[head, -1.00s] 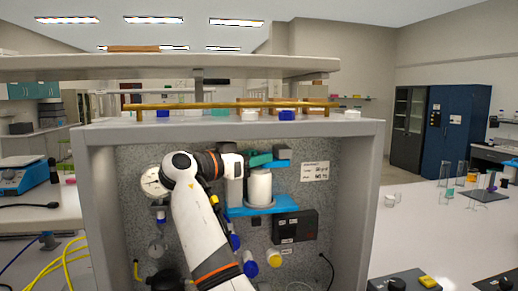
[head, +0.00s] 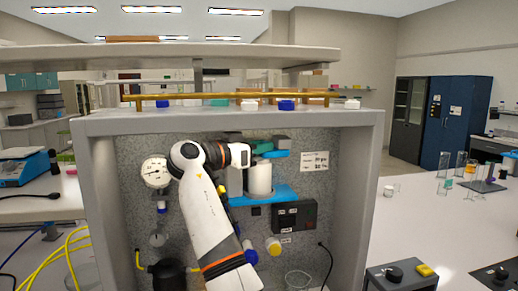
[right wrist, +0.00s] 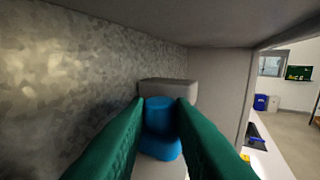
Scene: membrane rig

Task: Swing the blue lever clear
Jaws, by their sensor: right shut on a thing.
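My right gripper (head: 268,147) has green fingers and reaches into the grey cabinet, just above a white cylinder (head: 260,180). In the right wrist view its two fingers (right wrist: 160,118) are closed around the blue lever (right wrist: 161,112). A rounded blue end shows between the fingertips, and a wider blue part sits below it. In the head view a small strip of the lever (head: 280,154) shows beside the fingers; the rest is hidden by them. A grey block (right wrist: 168,86) stands just behind the lever. My left gripper is not in view.
A blue bracket (head: 283,192) sits around the white cylinder. A pressure gauge (head: 155,173) and a black box (head: 296,217) are on the back panel. The cabinet's side wall (head: 358,200) and top (head: 230,121) enclose the arm. A bench (head: 440,225) is at right.

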